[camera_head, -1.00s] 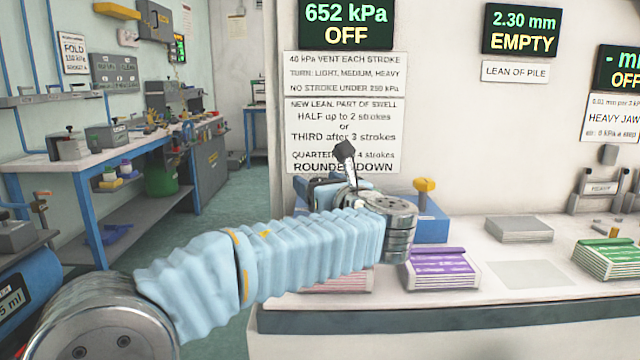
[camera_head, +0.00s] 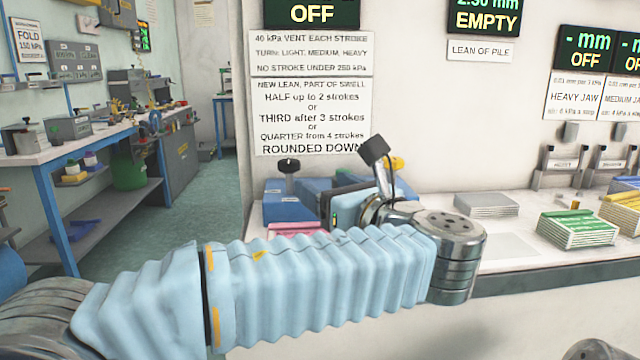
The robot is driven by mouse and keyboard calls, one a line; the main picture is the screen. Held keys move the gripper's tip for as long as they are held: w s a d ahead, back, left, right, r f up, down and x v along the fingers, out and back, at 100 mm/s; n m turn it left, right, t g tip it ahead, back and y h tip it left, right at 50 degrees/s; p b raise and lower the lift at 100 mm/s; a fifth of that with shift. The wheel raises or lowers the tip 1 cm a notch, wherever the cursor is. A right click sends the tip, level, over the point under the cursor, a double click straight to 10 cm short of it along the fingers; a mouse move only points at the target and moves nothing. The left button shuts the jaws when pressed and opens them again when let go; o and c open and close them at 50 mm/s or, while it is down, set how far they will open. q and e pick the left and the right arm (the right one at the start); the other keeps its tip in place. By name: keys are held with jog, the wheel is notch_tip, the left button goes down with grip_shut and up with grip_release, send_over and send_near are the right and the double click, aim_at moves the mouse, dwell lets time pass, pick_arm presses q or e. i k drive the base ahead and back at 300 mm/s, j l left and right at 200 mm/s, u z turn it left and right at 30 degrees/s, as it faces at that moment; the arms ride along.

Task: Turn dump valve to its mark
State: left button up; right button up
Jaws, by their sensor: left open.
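Two knobs show on blue units at the back of the bench: a black knob (camera_head: 289,167) on a blue box (camera_head: 284,208), and a yellow knob (camera_head: 398,163), partly hidden behind my left wrist. No label tells which is the dump valve, and I cannot make out a mark. My left gripper (camera_head: 335,206) is beyond the wrist, right of the black knob and in front of the blue units. It is open with nothing seen in it; its fingertips are largely hidden, and I cannot tell if it touches anything.
A pink pad (camera_head: 292,230) lies left of my wrist. A grey stack (camera_head: 487,204) and a green stack (camera_head: 578,228) lie on the white bench to the right, with bare surface between. A wall sign (camera_head: 312,115) and displays hang above. A blue-legged workbench (camera_head: 60,165) stands left.

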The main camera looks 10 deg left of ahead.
aim_at(397, 163)
jog(key=k+l, duration=0.75)
jog(key=l, duration=0.25)
